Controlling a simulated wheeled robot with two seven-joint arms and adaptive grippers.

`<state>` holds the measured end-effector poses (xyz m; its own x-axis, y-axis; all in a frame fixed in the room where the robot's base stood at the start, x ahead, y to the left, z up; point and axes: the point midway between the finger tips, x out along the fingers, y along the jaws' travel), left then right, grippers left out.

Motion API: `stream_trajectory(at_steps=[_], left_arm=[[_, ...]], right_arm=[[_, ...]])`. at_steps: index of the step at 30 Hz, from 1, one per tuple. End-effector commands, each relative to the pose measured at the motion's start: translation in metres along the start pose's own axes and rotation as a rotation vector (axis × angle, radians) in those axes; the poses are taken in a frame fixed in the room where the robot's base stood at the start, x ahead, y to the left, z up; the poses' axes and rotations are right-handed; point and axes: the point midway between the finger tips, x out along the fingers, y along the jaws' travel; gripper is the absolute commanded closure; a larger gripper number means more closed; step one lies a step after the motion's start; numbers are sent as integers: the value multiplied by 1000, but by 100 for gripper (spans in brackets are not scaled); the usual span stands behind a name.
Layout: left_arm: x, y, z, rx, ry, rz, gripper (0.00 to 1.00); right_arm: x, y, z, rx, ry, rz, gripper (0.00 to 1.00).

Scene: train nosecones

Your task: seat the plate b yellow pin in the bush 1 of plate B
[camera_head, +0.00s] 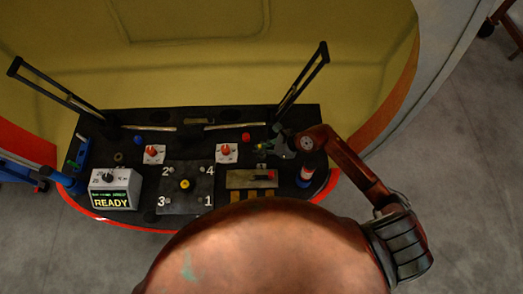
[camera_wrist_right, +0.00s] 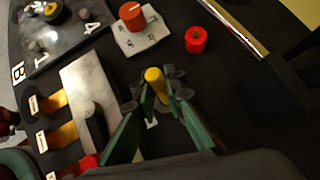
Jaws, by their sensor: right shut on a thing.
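My right gripper (camera_head: 264,148) is over the right part of the dark table. In the wrist view its green fingers (camera_wrist_right: 157,97) are shut on a yellow pin (camera_wrist_right: 154,76), whose rounded yellow end shows between the fingertips. Plate B (camera_head: 173,201) is a dark square plate marked 1 to 4, left of the gripper, with a yellow-topped knob (camera_head: 185,184) at its middle. The pin is apart from the plate. My left gripper is not in view.
A white plate with a red knob (camera_head: 227,151) and a red cylinder (camera_head: 246,137) stand near the gripper. A metal panel with a red-tipped handle (camera_head: 240,179) lies right of plate B. A READY box (camera_head: 115,188) stands left. Black upright handles rise at the back.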

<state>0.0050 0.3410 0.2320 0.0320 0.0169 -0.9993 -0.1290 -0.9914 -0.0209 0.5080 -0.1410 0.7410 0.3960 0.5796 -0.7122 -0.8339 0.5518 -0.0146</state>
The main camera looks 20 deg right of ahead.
Motion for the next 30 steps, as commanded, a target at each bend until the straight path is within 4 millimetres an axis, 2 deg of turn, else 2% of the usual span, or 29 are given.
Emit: stream_trajectory(at_steps=[1, 3, 4, 12, 26, 30], left_arm=[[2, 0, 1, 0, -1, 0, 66], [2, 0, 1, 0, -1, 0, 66], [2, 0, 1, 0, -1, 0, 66], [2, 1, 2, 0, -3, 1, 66], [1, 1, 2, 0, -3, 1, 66], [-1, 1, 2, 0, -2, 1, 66]], right_arm=[[7, 6, -20, 11, 38, 14, 100], [7, 7, -21, 11, 40, 15, 100], [8, 7, -22, 12, 41, 16, 89], [6, 5, -19, 11, 36, 12, 72], [4, 4, -14, 9, 27, 8, 72], [-4, 3, -13, 8, 26, 7, 72]])
